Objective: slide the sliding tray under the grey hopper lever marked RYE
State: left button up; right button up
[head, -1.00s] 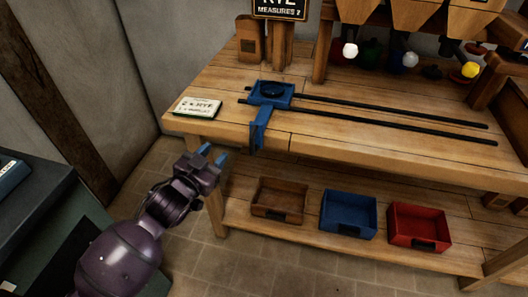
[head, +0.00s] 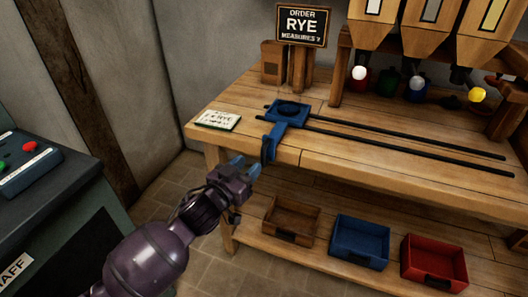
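The sliding tray (head: 288,112) is blue with a dark round recess. It sits at the left end of two black rails on the workbench, and its blue handle (head: 272,139) hangs over the front edge. My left gripper (head: 246,166) has blue fingertips spread apart, empty, just left of and below the handle, seemingly not touching it. Three hoppers show at the upper right; the middle one (head: 428,25) has a grey strip. Below it hangs a pale grey knob (head: 417,82), between a white knob (head: 359,72) and a yellow knob (head: 477,95). No RYE marking is readable on them. My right gripper is out of view.
A sign (head: 302,25) reads "ORDER RYE MEASURES 7". A card (head: 217,121) lies at the bench's left end. Brown (head: 290,221), blue (head: 360,242) and red (head: 434,263) bins stand on the lower shelf. A button console (head: 29,163) stands left. The rails look clear.

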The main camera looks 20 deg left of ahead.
aim_at(262, 153)
pick_arm(q)
jog(key=shift+b+x, duration=0.55)
jog(key=shift+x, duration=3.2)
jog(key=shift+c, duration=0.5)
grip_shut()
